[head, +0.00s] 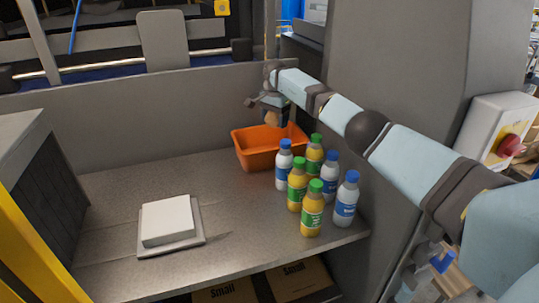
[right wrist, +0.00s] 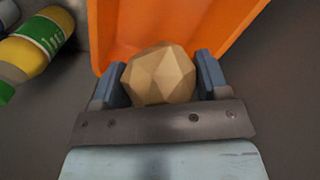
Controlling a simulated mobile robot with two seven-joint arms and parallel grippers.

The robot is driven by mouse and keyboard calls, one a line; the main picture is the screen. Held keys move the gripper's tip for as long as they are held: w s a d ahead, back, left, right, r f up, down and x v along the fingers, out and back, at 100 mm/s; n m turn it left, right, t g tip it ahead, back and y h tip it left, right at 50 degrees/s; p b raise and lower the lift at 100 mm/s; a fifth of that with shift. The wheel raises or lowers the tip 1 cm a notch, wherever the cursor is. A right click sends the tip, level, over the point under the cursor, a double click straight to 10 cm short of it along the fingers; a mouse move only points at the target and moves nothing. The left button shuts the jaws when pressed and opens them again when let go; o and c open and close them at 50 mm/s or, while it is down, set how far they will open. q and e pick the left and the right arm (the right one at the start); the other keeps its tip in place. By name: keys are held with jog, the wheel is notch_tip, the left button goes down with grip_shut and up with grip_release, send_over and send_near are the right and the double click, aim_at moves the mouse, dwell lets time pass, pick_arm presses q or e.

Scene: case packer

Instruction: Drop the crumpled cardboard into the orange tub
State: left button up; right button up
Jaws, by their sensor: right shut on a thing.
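The crumpled cardboard (right wrist: 160,73) is a tan, faceted lump held between the two blue-grey fingers of my right gripper (right wrist: 158,80). In the head view the right gripper (head: 270,112) is above the orange tub (head: 258,158), with the cardboard (head: 271,119) showing tan below it. The tub stands at the back of the grey counter, against the back wall. In the right wrist view the orange tub (right wrist: 115,25) opens beyond and around the cardboard. My left gripper is not in view.
Several bottles with green or blue caps (head: 297,183) stand close in front and right of the tub; one yellow bottle (right wrist: 30,45) shows in the wrist view. A white block on a grey plate (head: 168,222) lies front left. The counter's left middle (head: 150,178) is clear.

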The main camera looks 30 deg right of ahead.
jog(key=shift+s+a, duration=0.15)
jog(key=shift+f+b, duration=0.3)
jog(key=shift+f, duration=0.1)
notch_tip(320, 180, down, 5)
jog(key=shift+r+b, duration=0.2)
jog(key=shift+b, duration=1)
jog(key=shift+f, duration=0.3)
jog(key=o, duration=1)
